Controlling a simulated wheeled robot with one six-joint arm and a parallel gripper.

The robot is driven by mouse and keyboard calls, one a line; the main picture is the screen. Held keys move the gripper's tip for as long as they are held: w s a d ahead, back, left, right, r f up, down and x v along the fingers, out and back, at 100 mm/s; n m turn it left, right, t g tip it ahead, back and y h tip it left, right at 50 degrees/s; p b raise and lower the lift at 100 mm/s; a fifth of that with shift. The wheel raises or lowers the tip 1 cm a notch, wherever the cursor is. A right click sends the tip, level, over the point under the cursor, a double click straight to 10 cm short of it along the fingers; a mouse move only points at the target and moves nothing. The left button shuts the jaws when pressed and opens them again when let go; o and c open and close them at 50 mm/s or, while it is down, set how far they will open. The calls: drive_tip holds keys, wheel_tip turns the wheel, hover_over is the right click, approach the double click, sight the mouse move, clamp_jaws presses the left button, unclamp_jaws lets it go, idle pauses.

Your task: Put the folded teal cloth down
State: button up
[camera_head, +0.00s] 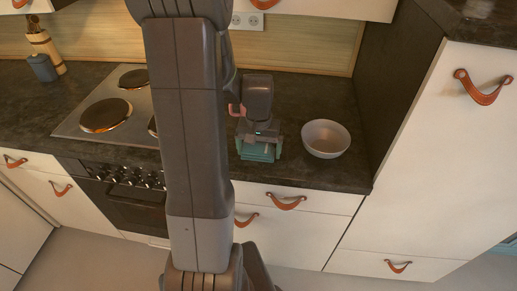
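The folded teal cloth (258,152) is at the front part of the dark countertop, left of the grey bowl. My gripper (259,147) points down right over it, with its fingers spread to about the cloth's width, one at each side. The gripper covers much of the cloth. I cannot tell whether the fingers press on the cloth or whether it rests on the counter.
A grey bowl (326,138) stands close on the right. A pinkish item (237,109), partly hidden by my arm, is behind. The cooktop (107,114) is at left, with a blue-grey jar (42,68) and utensil holder (46,51) beyond.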

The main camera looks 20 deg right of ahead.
sight(258, 148)
drive_tip(key=shift+s+a+f, duration=0.1)
drive_tip(key=shift+a+f, duration=0.05)
drive_tip(key=shift+w+r, duration=0.2)
drive_tip(key=shift+r, duration=0.3)
wheel_tip(258, 148, up, 12)
drive_tip(key=shift+f, duration=0.2)
drive_tip(key=shift+f, duration=0.1)
wheel_tip(258, 148, down, 12)
drive_tip(key=shift+s+r, duration=0.1)
drive_tip(key=shift+s, duration=0.05)
idle(0.6)
idle(0.3)
